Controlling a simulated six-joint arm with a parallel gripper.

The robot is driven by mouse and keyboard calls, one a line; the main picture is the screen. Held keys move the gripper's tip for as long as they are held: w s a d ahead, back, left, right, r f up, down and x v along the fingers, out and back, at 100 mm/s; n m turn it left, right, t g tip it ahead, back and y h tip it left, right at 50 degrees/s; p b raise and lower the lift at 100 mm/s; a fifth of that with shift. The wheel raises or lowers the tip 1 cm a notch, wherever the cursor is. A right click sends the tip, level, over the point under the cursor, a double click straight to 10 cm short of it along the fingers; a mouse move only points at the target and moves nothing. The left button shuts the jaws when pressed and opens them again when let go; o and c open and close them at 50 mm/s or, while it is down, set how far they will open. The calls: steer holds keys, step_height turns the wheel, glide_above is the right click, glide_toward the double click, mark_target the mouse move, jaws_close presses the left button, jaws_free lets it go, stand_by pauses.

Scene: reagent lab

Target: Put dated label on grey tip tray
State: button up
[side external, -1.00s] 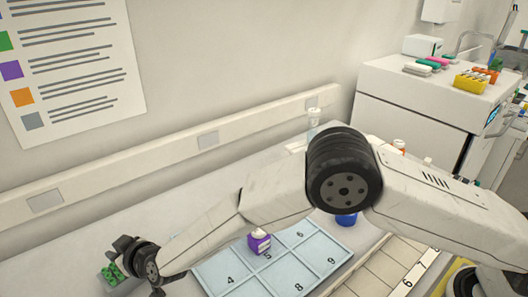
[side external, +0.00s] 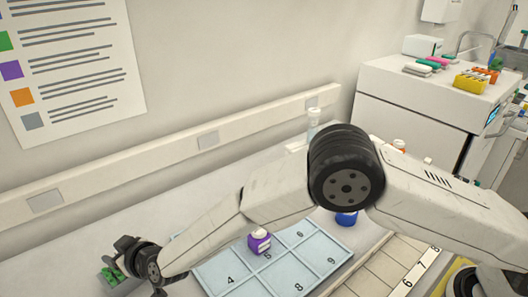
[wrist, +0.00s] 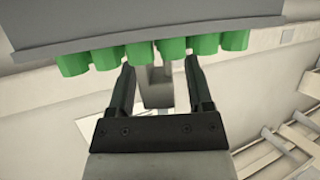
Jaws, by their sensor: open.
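My gripper (wrist: 158,75) is open in the wrist view, its two dark fingers pointing towards a grey block (wrist: 150,27) with a row of green round pieces (wrist: 172,48) along its edge. This may be the grey tip tray, but I cannot tell for sure. A narrow grey piece (wrist: 155,88) shows between the fingers; whether it is between them or beyond is unclear. In the side view my gripper (side external: 136,263) is at the lower left, beside a green item (side external: 110,274) it partly hides. I cannot make out a dated label.
A blue numbered mat (side external: 240,283) lies on the bench, with a purple bottle (side external: 259,241) on it. A blue container (side external: 346,218) stands behind my arm. A pale numbered rack (side external: 385,270) is at the right. The wall runs along the back.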

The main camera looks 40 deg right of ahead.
steer(key=v, duration=1.1)
steer(key=shift+s, duration=0.25)
steer(key=shift+d+r, duration=0.1)
stand_by(0.5)
steer(key=d+r+m+g+h, duration=0.15)
steer(key=d+g, duration=0.25)
steer(key=d, duration=1.6)
steer(key=s+d+f+m+g+h, duration=0.1)
steer(key=s+d+m+g+h, duration=0.2)
steer(key=s+d, duration=1.3)
steer(key=d+g, duration=0.2)
steer(key=d, duration=0.2)
steer(key=shift+g, duration=0.4)
